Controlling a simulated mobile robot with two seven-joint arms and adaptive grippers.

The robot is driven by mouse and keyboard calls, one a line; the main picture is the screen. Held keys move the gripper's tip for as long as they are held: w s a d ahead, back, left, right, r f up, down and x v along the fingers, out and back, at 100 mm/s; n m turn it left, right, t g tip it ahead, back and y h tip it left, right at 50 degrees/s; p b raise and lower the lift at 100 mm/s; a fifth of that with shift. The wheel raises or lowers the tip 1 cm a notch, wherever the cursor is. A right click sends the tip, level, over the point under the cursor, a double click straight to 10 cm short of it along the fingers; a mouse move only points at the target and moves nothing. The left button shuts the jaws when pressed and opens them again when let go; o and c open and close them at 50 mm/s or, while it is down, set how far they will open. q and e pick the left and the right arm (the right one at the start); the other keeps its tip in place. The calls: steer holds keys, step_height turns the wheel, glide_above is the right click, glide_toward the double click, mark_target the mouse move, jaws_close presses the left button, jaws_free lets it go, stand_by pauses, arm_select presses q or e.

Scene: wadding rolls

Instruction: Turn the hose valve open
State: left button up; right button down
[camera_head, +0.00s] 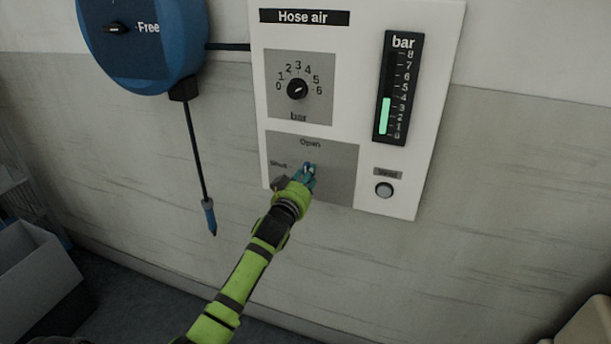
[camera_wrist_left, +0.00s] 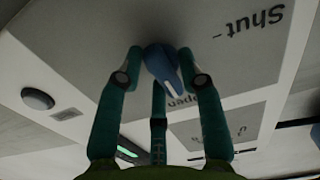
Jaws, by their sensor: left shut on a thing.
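The hose valve is a blue handle with a white mark (camera_wrist_left: 160,62) on the grey plate (camera_head: 340,172) with the words "Open" and "Shut". In the wrist view its white mark points towards the "Open" label. My left gripper (camera_head: 309,169) is at this plate, and in the left wrist view its fingers (camera_wrist_left: 164,72) stand on both sides of the handle, shut on it. In the head view the gripper covers most of the handle. My right gripper is in neither view.
The white "Hose air" panel (camera_head: 364,18) also carries a pressure knob (camera_head: 297,89), a bar gauge (camera_head: 396,90) with a green column and a round vent button (camera_head: 384,189). A blue hose reel (camera_head: 150,60) hangs at upper left, its hose end (camera_head: 209,215) dangling. A grey box (camera_head: 35,265) stands lower left.

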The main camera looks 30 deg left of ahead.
arm_select(q)
steer(key=shift+d+r+m, duration=0.15)
steer(key=shift+r+m, duration=0.1)
steer(key=shift+m, duration=0.25)
steer(key=o, duration=1)
steer(key=shift+c, duration=0.2)
steer(key=shift+w+d+f, duration=0.1)
steer(key=shift+f, duration=0.05)
steer(key=v, duration=1.2)
steer(key=shift+f, duration=0.1)
